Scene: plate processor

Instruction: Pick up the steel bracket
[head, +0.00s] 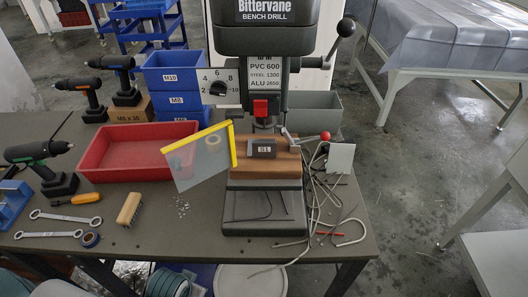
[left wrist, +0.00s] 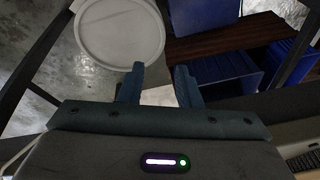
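A light grey, flat-faced metal piece (head: 341,157) stands at the right side of the bench, beside the drill. It looks like the steel bracket, but its full shape cannot be told. A dark block with pale marks (head: 263,149) sits on the wooden block under the drill. My left gripper (left wrist: 160,84) shows in the left wrist view with its two fingers apart and nothing between them. It points toward a white round lid and blue bins below the bench, away from the metal piece. My right gripper is in neither view.
The bench drill (head: 266,70) stands behind the wooden block (head: 283,168). A yellow-edged clear guard (head: 190,165) sticks out left of it. A red tray (head: 110,160), drills and wrenches fill the left. Loose wires and rods (head: 320,215) lie front right.

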